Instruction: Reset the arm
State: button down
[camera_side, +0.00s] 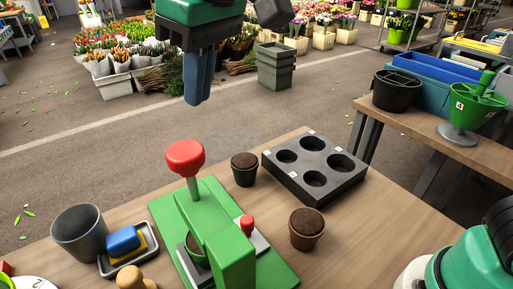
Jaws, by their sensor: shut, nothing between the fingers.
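My gripper (196,98) hangs at the top of the side view, with a green and dark body and blue fingers pointing down. The fingers are together and hold nothing. It is high in the air and appears well clear of the table and everything on it. The upper part of my arm is cut off by the top edge of the picture.
The wooden table (398,226) bears a green press (233,255) with a tall red knob (185,158), a dark tray with round holes (316,196), two soil-filled pots (306,229) (244,169), a grey cup (80,232) and a sponge dish (128,262). A side bench (440,128) stands right.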

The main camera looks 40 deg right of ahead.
jog(key=s+d+f+m+t, duration=0.1)
jog(key=d+f+m+t, duration=0.1)
jog(key=d+f, duration=0.5)
jog(key=s+d+f+m+t+h, duration=0.1)
jog(key=s+d+f+m+t, duration=0.1)
jog(key=d+f, duration=0.5)
jog(key=d+m, duration=0.1)
jog(key=d, duration=0.5)
jog(key=shift+s+d+f+t, duration=0.2)
jog(key=shift+t, duration=0.2)
